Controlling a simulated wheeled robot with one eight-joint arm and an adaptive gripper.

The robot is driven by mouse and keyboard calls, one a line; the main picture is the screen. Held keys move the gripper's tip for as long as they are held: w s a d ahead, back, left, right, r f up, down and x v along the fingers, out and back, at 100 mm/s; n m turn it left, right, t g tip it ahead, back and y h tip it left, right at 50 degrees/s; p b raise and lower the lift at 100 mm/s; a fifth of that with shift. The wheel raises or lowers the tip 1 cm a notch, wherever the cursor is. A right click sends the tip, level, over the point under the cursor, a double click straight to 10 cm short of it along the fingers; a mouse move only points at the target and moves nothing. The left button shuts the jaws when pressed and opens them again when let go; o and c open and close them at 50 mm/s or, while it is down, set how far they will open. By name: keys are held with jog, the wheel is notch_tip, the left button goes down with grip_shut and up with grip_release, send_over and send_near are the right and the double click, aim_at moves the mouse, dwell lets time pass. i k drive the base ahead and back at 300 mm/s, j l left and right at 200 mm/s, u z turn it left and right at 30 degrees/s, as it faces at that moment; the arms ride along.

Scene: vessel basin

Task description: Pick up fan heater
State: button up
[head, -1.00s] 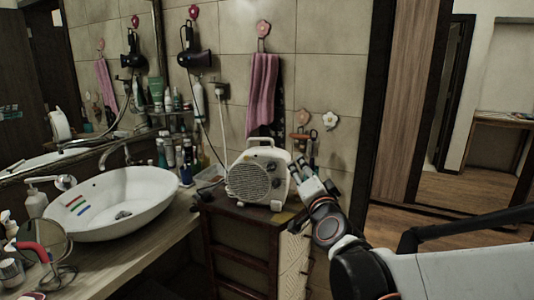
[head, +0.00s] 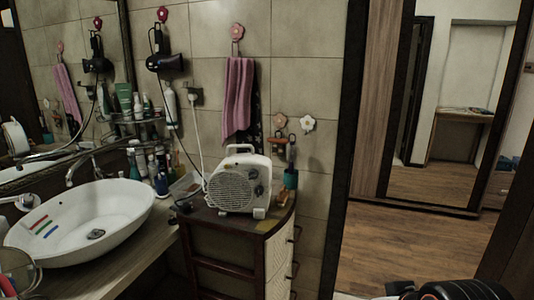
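The fan heater (head: 236,188) is a cream-white box with a round front grille and a handle on top. It stands upright on the small dark wooden cabinet (head: 232,228) beside the basin counter, close to the tiled wall. Only a piece of my arm shows at the bottom right edge of the picture. My gripper is out of view, so its fingers cannot be seen. Nothing of mine touches the heater.
A white basin (head: 82,222) sits on the counter left of the cabinet. Bottles (head: 150,168) and a hair dryer (head: 166,62) are behind it. A pink towel (head: 238,98) hangs above the heater. Wooden floor (head: 385,250) lies open at right.

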aim_at(231, 189)
jog(key=i+l+u, duration=0.2)
jog(key=i, duration=0.25)
jog(key=i+l+u, duration=0.2)
jog(key=i, duration=0.25)
jog(key=i+l+u, duration=0.2)
jog(key=i, duration=0.2)
